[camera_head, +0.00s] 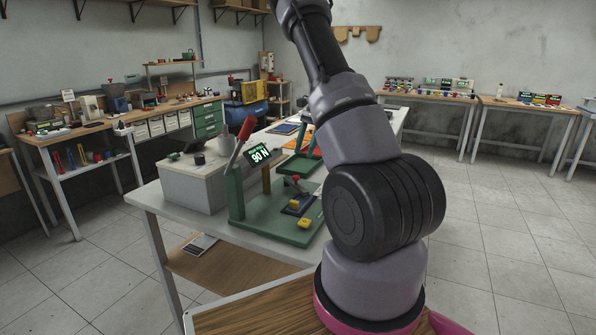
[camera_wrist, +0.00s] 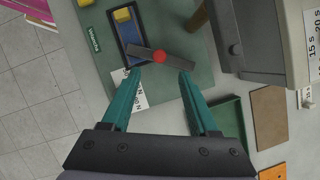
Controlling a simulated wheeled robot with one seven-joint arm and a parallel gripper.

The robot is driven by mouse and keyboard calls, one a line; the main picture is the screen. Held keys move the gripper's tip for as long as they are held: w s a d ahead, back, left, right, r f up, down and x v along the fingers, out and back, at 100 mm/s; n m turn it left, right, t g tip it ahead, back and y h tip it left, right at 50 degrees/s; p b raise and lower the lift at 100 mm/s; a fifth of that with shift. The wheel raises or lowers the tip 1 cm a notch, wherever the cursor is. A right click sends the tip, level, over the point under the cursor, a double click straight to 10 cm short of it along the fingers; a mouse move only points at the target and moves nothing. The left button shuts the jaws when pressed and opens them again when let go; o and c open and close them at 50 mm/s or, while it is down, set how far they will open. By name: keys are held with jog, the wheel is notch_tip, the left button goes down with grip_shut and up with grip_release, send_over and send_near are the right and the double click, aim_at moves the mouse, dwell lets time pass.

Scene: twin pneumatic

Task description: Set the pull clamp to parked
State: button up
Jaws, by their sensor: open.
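A green fixture plate (camera_head: 275,222) lies on the near part of the table. On it is a small clamp with a grey bar and a red knob (camera_head: 296,179), above a blue block (camera_head: 298,204) with yellow pieces beside it. I take this as the pull clamp, but cannot be sure. In the wrist view the grey bar with its red knob (camera_wrist: 159,57) lies slanted across the end of the blue block (camera_wrist: 130,33). My gripper (camera_wrist: 160,77) is open, its teal fingers either side of the knob's line, just short of it. Contact cannot be told.
A taller lever with a red handle (camera_head: 242,139) and a display reading 90 N (camera_head: 260,154) stand at the plate's left. A pale box (camera_head: 190,184) is beside them. A green tray (camera_wrist: 228,122) and a brown board (camera_wrist: 268,117) lie nearby. Floor at right is clear.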

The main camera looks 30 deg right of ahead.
aim_at(296, 176)
jog(key=x, duration=0.8)
jog(key=shift+f, duration=0.15)
grip_shut()
dwell(1.1)
